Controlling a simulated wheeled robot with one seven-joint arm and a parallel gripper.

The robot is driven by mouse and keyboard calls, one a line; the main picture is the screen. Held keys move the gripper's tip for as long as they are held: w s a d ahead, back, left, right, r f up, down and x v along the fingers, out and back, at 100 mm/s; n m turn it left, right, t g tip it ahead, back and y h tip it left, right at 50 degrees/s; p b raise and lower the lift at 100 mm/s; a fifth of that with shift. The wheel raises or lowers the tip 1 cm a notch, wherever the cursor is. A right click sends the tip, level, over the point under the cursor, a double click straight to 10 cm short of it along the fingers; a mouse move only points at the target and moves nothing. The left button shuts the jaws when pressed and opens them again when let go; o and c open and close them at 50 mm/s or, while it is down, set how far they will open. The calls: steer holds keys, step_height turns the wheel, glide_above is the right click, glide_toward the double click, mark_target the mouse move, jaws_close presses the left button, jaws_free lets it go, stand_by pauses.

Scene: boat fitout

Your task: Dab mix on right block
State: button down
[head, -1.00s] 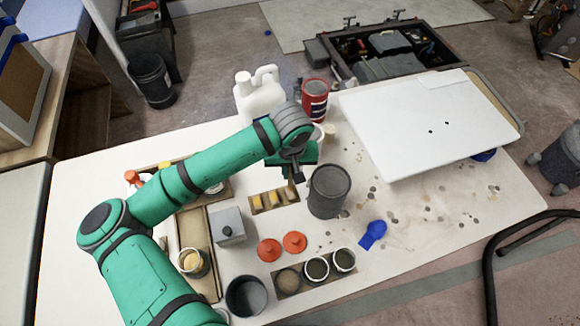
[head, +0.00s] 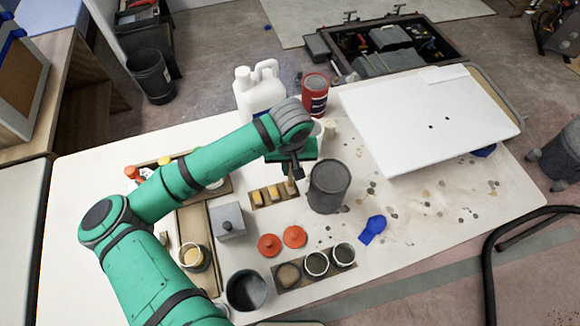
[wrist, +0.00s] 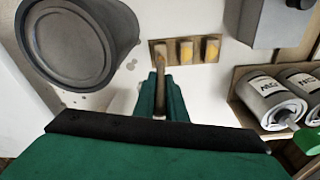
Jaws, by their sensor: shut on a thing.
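My gripper (wrist: 160,98) is shut on a thin brown stick (wrist: 161,80), seen between the green fingers in the wrist view. The stick points at a narrow tray with three small blocks (head: 256,206). In the head view the stick's lower end overlaps the right block's place. The middle block (head: 274,193) and the left block (head: 258,198) have yellow tops. I cannot tell whether the tip touches, or whether mix is on it.
A dark grey can (head: 328,187) stands close right of the tray. A grey box (head: 229,220) is to its left. Orange lids (head: 269,245), small cups (head: 316,263) and a dark pot (head: 246,290) lie nearer. A white jug (head: 261,92) and white board (head: 430,125) are behind.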

steer(key=shift+f, duration=0.45)
stand_by(0.5)
steer(key=shift+r, duration=0.1)
stand_by(0.4)
steer(key=shift+w+r, duration=0.15)
steer(key=shift+r, duration=0.65)
steer(key=shift+a+r, duration=0.15)
steer(key=shift+r, duration=2.45)
